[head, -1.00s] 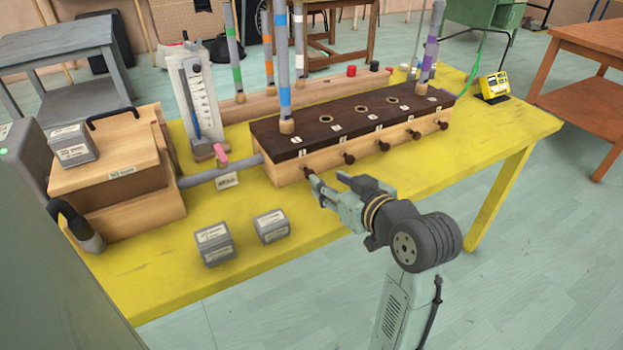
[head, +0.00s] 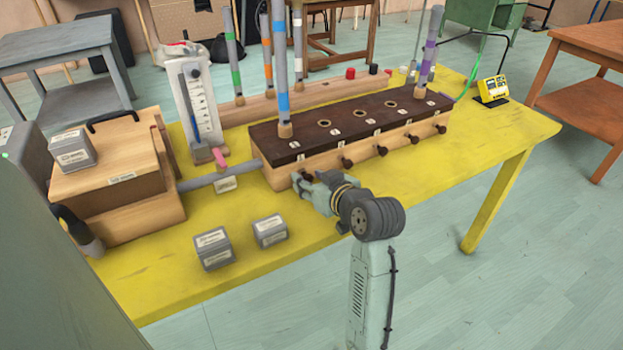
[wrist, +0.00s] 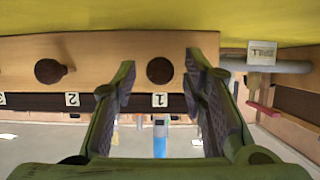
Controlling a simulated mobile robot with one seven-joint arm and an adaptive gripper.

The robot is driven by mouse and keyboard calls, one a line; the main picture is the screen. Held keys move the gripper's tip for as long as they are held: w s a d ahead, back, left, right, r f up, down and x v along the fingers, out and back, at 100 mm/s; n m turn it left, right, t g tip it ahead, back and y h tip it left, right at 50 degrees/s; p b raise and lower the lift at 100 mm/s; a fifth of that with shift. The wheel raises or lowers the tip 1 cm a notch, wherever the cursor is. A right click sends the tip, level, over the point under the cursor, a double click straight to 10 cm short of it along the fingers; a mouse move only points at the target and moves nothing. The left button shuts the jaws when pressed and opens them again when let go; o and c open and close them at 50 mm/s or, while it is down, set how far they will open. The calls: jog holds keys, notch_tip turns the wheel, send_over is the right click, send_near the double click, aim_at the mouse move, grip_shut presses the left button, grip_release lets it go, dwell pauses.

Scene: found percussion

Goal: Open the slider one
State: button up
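The long wooden box (head: 330,162) with a dark top (head: 350,126) has a row of dark round knobs along its front. The slider one knob (wrist: 159,70) is dark brown and sits above the label "1" in the upside-down wrist view. My gripper (wrist: 160,78) is open, with one finger on each side of this knob. A gap shows between the knob and each finger. In the head view my gripper (head: 305,184) is at the box's near left end and largely hides that knob.
The neighbouring knob (head: 347,162) is to the right. Two grey weights (head: 212,247) (head: 270,230) lie on the yellow table (head: 310,262) at the left. A grey pipe (head: 218,177) joins the box to a wooden bellows box (head: 110,180). A blue-banded tube (head: 281,60) stands on the dark top.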

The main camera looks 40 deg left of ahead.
jog(key=shift+c, duration=0.3)
grip_shut()
dwell(0.6)
